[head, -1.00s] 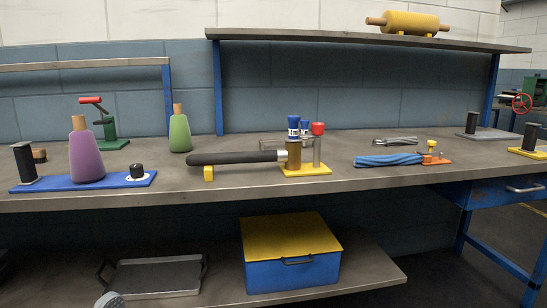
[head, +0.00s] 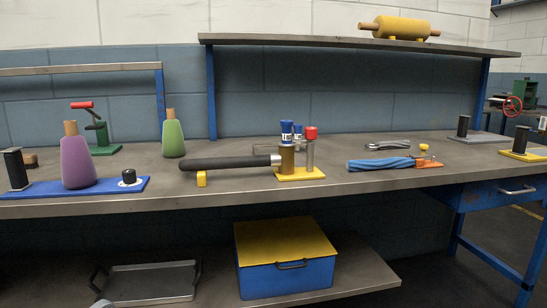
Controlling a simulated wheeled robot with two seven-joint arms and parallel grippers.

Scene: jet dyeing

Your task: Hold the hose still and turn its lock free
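A black hose (head: 225,163) lies along the bench, its left part on a small yellow rest (head: 201,179). Its right end has a silver collar (head: 276,160) that meets a brown-gold upright fitting (head: 287,158) on a yellow base plate (head: 299,175). A blue-capped piece (head: 287,131) sits on top of that fitting. Beside it stands a grey post with a red knob (head: 311,133). I cannot tell which part is the lock. Neither of my grippers can be made out in the head view.
A purple cone (head: 77,162) stands on a blue board (head: 120,188) at left, with a green cone (head: 173,138) behind. A blue bundle (head: 380,165) lies right of the hose fitting. An overhead shelf (head: 345,41) holds a yellow roller (head: 399,26). The bench front before the hose is clear.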

